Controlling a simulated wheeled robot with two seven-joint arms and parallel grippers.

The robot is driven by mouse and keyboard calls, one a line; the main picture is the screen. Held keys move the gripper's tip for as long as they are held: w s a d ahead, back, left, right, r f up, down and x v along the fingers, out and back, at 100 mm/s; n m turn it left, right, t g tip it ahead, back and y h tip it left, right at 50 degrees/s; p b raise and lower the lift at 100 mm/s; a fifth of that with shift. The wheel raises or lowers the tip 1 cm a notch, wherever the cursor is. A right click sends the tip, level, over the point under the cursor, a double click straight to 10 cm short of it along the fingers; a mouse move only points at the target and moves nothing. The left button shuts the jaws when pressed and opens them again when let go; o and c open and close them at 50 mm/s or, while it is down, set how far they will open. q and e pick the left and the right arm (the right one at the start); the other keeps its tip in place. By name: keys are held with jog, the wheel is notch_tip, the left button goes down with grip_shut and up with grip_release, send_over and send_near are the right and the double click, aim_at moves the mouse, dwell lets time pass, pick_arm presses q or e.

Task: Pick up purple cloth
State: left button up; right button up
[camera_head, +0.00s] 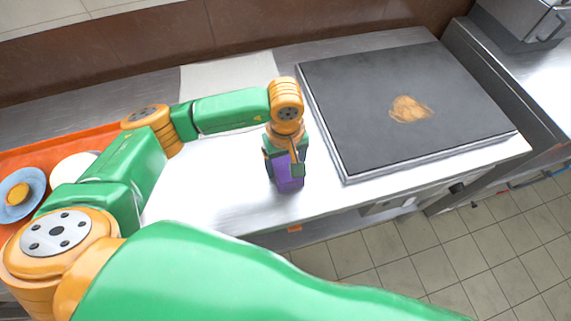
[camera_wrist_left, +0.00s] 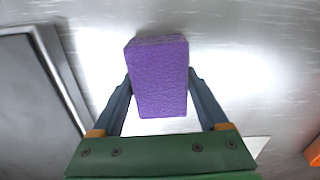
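The purple cloth (camera_wrist_left: 160,85) looks like a thick folded block in the left wrist view, between the two fingers of my left gripper (camera_wrist_left: 160,78). The fingers meet its two sides, and the gripper looks shut on it. In the head view the purple cloth (camera_head: 288,181) shows below my left gripper (camera_head: 287,172), partly hidden by the fingers, over the front of the steel counter. I cannot tell whether it touches the counter. My right gripper is not in view.
A dark griddle plate (camera_head: 365,105) with a brown stain (camera_head: 409,109) lies right of the gripper on the counter (camera_head: 215,200). An orange tray (camera_head: 95,137) at left holds a blue bowl (camera_head: 12,207) and a white dish (camera_head: 70,170). The counter left of the gripper is clear.

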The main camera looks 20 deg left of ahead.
pick_arm(q)
jog(key=c, duration=0.7)
jog(key=shift+r, duration=0.1)
jog(key=shift+w+r, duration=0.1)
jog(key=shift+r, duration=0.3)
jog(key=s+r, duration=0.1)
jog(key=r, duration=0.1)
jog(key=s+r+b, duration=0.1)
jog(key=s+r, duration=0.1)
jog(key=r, duration=0.1)
jog(key=s+r, duration=0.2)
jog(key=r, duration=0.1)
jog(key=shift+d, duration=0.35)
jog(key=s+r, duration=0.1)
jog(key=s, duration=0.2)
jog(key=s+r, duration=0.1)
jog(key=s, duration=0.2)
jog(key=s+d+r+b, duration=0.1)
jog(key=s+r, duration=0.1)
jog(key=s, duration=0.1)
jog(key=shift+d, duration=0.1)
